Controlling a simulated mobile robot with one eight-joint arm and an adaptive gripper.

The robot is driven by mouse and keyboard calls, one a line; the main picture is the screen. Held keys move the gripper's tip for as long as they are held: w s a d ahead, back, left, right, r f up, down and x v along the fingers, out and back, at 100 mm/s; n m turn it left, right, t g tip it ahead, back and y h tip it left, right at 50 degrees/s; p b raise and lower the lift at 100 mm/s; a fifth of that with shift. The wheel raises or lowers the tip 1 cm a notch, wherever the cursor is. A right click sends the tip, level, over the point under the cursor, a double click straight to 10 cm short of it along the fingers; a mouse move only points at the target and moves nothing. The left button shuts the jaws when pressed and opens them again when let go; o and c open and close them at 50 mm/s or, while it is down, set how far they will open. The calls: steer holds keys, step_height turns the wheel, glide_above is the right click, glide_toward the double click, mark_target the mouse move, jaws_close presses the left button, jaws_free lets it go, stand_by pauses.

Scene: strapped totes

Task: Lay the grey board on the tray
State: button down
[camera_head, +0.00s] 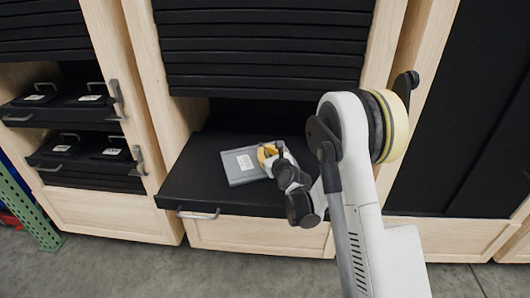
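The grey board (238,170) is a flat rectangle with a white label. It is over the black pulled-out tray (205,192) in the middle cabinet, near its centre, and looks about level. I cannot tell whether it rests on the tray or is slightly above it. My gripper (267,157), with yellow on it, is at the board's right end, overlapping that edge. The arm hides its fingertips, so their grip on the board is unclear. The arm also covers the right part of the tray.
A silver handle (198,214) is on the tray's front edge. Closed black slats (265,50) are above the tray opening. Wooden uprights (150,80) flank it. At left, black drawers (75,113) hold labelled black boxes. The tray's left part is bare.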

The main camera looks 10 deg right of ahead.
steer(key=c, duration=1.6)
jaws_free()
steer(key=shift+s+r, duration=0.15)
steer(key=shift+s, duration=0.1)
steer(key=v, duration=1.1)
steer(key=shift+s+d, duration=0.1)
steer(key=shift+s, duration=0.05)
steer(key=s+a+r+n+g, duration=0.4)
steer(key=s+r+n, duration=0.4)
steer(key=s+n, duration=0.5)
steer(key=s+d+n+g, duration=0.1)
steer(key=s+n, duration=0.5)
steer(key=s+d+n+g+h, duration=0.1)
steer(key=s+n, duration=0.5)
steer(key=s+n+g, duration=0.2)
steer(key=s+n, duration=0.5)
steer(key=shift+d+r+h, duration=0.2)
steer(key=shift+d+h, duration=0.2)
